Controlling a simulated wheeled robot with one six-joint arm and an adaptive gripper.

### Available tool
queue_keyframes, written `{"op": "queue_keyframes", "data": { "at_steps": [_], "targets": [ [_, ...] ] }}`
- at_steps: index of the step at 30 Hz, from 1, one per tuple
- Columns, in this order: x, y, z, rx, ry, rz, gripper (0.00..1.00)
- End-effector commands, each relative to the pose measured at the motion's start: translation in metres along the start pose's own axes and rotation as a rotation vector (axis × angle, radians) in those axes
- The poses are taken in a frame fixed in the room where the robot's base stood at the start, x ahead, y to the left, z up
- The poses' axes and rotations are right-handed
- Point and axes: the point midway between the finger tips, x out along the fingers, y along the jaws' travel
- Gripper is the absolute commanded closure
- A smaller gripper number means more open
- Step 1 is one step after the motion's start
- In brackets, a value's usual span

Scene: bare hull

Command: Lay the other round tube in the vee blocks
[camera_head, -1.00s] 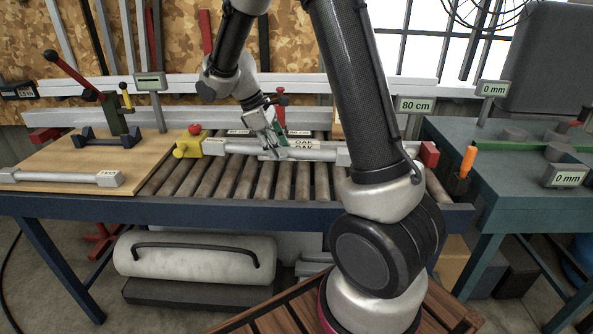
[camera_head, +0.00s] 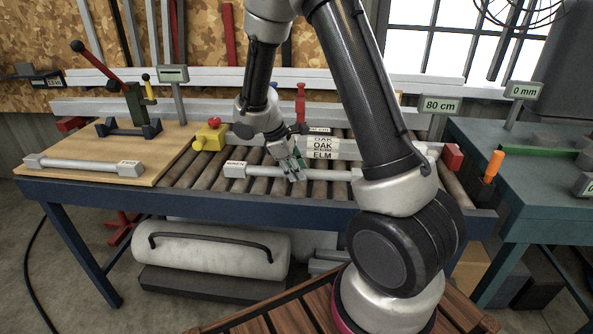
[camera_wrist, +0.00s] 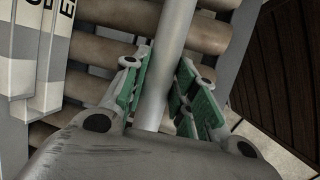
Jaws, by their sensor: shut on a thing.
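A grey round tube (camera_head: 328,175) with a pale labelled end cap is held crosswise over the front part of the roller table. My gripper (camera_head: 293,167) is shut around it near the middle. In the wrist view the tube (camera_wrist: 172,45) runs between the green-padded fingers of my gripper (camera_wrist: 165,88), with rollers below. Whether it touches the rollers is unclear. My arm hides its right end. Another round tube (camera_head: 82,165) with pale end caps lies on the wooden board at the left. Two dark blue blocks, apparently the vee blocks (camera_head: 152,128), stand behind it.
A red lever (camera_head: 88,56) and a grey sign post (camera_head: 178,95) rise behind the blocks. A yellow block with a red knob (camera_head: 210,137) stands at the board's right edge. White stock marked OAK and ELM (camera_head: 322,150) lies behind the held tube.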

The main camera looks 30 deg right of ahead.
Motion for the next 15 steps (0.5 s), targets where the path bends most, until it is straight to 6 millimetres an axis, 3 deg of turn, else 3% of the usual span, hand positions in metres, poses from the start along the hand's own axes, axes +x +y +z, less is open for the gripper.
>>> {"op": "queue_keyframes", "data": {
  "at_steps": [11, 12, 15],
  "targets": [
    [0.0057, -0.0009, -0.0027, 0.0, 0.001, 0.001, 1.0],
    [0.0057, -0.0009, -0.0027, 0.0, 0.002, 0.001, 0.67],
    [0.0057, -0.001, -0.0026, 0.0, 0.001, 0.001, 0.51]
  ]
}}
